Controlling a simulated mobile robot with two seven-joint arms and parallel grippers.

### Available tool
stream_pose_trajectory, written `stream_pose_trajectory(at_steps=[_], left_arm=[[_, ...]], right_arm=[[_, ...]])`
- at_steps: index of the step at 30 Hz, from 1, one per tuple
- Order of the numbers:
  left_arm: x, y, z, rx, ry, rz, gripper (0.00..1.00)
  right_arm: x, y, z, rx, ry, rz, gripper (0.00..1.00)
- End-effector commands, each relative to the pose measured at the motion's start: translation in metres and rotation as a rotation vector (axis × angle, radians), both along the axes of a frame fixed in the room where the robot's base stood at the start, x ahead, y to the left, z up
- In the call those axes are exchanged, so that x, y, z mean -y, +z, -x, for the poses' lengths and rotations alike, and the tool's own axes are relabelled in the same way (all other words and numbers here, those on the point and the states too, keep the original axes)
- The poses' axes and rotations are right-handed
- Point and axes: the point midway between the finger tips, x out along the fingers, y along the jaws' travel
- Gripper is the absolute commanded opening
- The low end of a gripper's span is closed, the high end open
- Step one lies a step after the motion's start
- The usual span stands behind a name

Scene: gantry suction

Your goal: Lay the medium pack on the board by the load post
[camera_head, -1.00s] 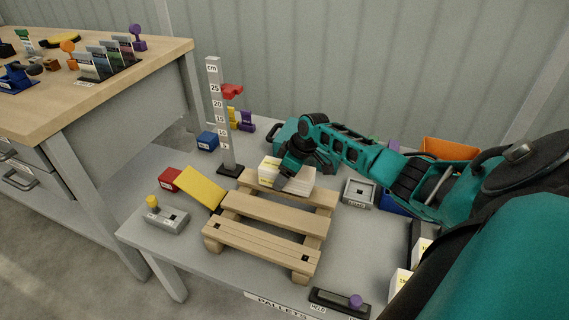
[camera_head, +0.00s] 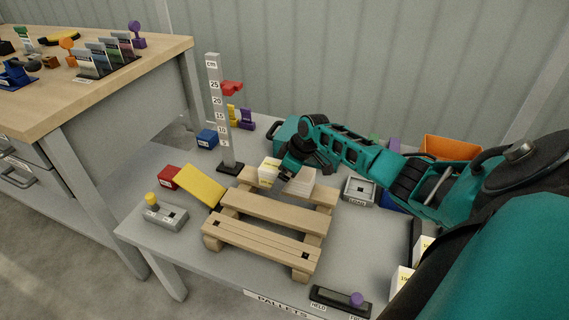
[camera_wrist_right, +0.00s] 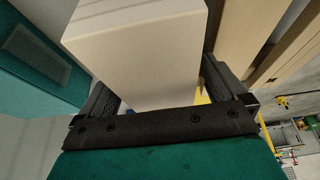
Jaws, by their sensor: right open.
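Two pale packs lie on the rear board of a wooden pallet (camera_head: 262,238): one with a yellow label on the left (camera_head: 268,171) and a plain-looking one on the right (camera_head: 301,182). I cannot tell which is the medium pack. My right gripper (camera_head: 287,173) is open at these packs and partly hides them. In the right wrist view a cream pack (camera_wrist_right: 140,50) lies between its spread fingers (camera_wrist_right: 165,85). A grey post with a cm scale (camera_head: 218,115) and a red slider (camera_head: 231,88) stands behind the pallet. My left gripper is out of view.
A yellow sloped plate (camera_head: 202,187), a red block (camera_head: 169,178) and a grey box with a yellow knob (camera_head: 165,217) are left of the pallet. A grey tray (camera_head: 359,191) sits right of it. More white packs (camera_head: 401,280) stand at the lower right. The pallet's front boards are bare.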

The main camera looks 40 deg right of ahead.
Motion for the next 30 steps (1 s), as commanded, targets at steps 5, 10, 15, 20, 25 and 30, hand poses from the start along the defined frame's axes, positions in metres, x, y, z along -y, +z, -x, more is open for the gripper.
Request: stream_pose_trajectory(at_steps=[5, 10, 15, 20, 25, 30], left_arm=[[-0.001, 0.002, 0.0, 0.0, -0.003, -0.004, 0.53], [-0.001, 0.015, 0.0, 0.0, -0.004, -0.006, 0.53], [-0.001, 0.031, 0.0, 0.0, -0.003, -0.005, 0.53], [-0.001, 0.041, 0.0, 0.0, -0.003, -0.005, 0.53], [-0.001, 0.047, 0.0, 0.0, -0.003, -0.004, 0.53], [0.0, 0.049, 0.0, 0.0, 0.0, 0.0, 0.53]], right_arm=[[0.001, 0.002, 0.002, -0.003, 0.0, 0.001, 0.98], [0.005, 0.026, 0.009, -0.002, 0.002, 0.002, 0.98], [0.012, 0.062, 0.022, -0.001, 0.001, 0.004, 0.98], [0.018, 0.092, 0.033, -0.001, 0.0, 0.003, 0.98], [0.022, 0.112, 0.041, -0.001, 0.001, 0.002, 0.98], [0.023, 0.119, 0.044, -0.001, -0.001, -0.001, 0.98]])
